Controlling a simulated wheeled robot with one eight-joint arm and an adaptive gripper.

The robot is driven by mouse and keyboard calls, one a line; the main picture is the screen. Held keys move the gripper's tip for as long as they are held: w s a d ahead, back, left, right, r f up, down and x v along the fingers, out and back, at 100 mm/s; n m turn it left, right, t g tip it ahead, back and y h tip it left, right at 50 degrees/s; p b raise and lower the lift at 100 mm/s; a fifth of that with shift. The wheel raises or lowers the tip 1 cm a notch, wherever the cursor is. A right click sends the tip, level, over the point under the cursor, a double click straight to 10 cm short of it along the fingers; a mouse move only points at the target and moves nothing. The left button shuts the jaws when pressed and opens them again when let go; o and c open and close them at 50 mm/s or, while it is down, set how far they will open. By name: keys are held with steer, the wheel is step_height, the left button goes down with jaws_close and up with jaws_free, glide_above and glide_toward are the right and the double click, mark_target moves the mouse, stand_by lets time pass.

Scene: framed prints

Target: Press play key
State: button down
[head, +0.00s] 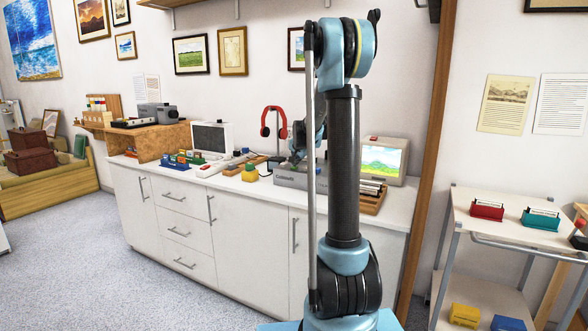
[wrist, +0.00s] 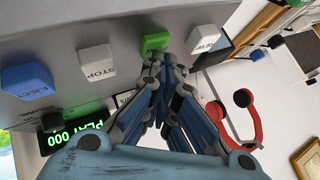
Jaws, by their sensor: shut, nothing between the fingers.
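The grey player (head: 291,180) stands on the white counter, partly hidden behind my arm. In the wrist view its front (wrist: 110,20) carries a row of keys: a blue EJECT key (wrist: 27,79), a white STOP key (wrist: 97,63), a green key (wrist: 154,42) and a white REW key (wrist: 204,38). A green-lit display (wrist: 72,138) reads "PLAY 000". My gripper (wrist: 165,62) is shut and empty, its tips at the green key. The tips hide part of that key, so I cannot tell touching from just apart. The green key's own label is not visible.
Red headphones (head: 273,123) hang on a stand behind the player. A small screen with a landscape (head: 382,160) stands to its right, a white monitor (head: 211,138) to its left. Small coloured items crowd the counter (head: 275,193). A white cart (head: 480,225) stands at the right.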

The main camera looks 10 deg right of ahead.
mark_target(297, 167)
steer(key=shift+f, duration=0.15)
stand_by(0.6)
steer(key=shift+r, duration=1.25)
steer(key=shift+r, duration=2.55)
